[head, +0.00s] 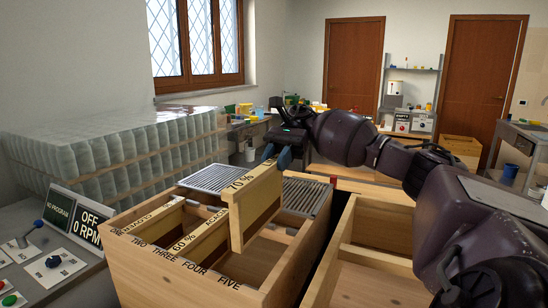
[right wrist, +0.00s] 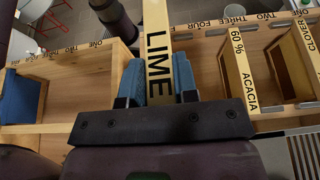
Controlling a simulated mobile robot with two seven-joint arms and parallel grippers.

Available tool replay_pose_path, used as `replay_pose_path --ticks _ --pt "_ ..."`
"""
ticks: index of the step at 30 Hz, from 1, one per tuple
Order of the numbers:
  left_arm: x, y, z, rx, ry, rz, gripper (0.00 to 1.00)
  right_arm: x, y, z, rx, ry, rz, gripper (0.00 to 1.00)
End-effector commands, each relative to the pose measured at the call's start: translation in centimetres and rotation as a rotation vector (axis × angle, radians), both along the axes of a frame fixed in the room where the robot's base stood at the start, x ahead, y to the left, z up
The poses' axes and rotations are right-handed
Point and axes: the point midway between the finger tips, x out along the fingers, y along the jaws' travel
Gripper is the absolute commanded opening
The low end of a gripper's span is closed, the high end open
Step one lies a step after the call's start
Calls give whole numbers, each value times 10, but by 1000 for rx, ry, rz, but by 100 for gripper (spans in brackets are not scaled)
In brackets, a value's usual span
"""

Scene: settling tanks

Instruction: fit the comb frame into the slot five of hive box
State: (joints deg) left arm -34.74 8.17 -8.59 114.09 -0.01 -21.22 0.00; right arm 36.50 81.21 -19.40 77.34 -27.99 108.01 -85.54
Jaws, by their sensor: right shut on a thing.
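My right gripper (head: 278,152) is shut on the top bar of a wooden comb frame (head: 238,222). The frame hangs upright, marked 70 %, and reads LIME in the right wrist view (right wrist: 158,62). It hangs over the open right part of the hive box (head: 150,262), near the FOUR and FIVE labels. I cannot tell whether its lower end is below the rim. An ACACIA 60 % frame (head: 200,235) sits in the box to its left, around slot three. A CLOVER frame (right wrist: 307,42) is beyond it. My left gripper is not in view.
A second wooden box (head: 372,257) stands close on the right. A slatted grey grid (head: 305,197) lies behind the hive box opening. A control panel (head: 60,250) reading OFF 0 RPM and stacked jars (head: 110,147) are on the left.

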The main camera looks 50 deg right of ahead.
Motion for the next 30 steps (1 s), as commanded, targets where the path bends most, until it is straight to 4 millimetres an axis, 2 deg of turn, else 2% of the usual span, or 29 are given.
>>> replay_pose_path --ticks 5,15,30 --pt "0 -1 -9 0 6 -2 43 0 0 -15 1 1 0 0" --pt "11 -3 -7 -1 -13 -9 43 0 0 -33 1 -2 1 0" --pt "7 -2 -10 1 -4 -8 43 0 0 -35 1 -3 0 0"
